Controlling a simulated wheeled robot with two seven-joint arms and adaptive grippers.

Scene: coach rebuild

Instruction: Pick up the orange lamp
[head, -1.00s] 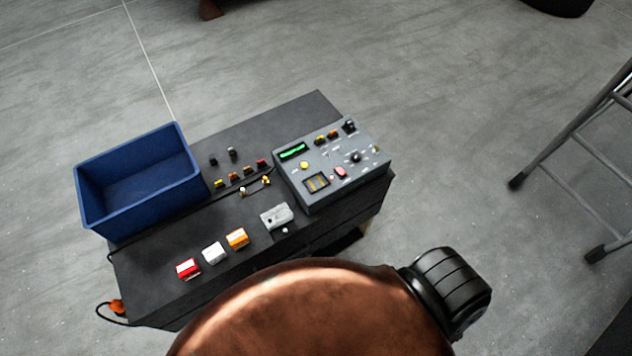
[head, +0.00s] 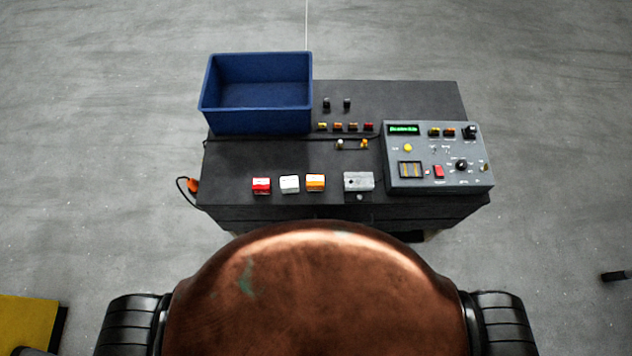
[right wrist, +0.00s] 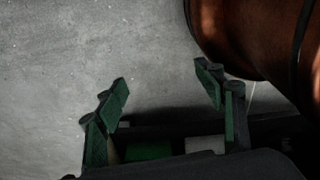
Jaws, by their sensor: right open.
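The orange lamp (head: 316,182) sits near the front edge of the dark bench top, at the right end of a row with a white lamp (head: 289,184) and a red lamp (head: 261,186). It stands apart from my grippers. My right gripper (right wrist: 165,95) shows in the right wrist view with its two green-padded fingers spread apart and nothing between them but grey floor. Neither gripper shows in the head view, where my copper-coloured body covers the bottom middle.
On the bench (head: 330,205), an open blue bin (head: 257,122) stands at back left and a grey control panel (head: 438,180) at right. A small grey box (head: 358,181) lies right of the orange lamp. Several small parts and a cable lie behind.

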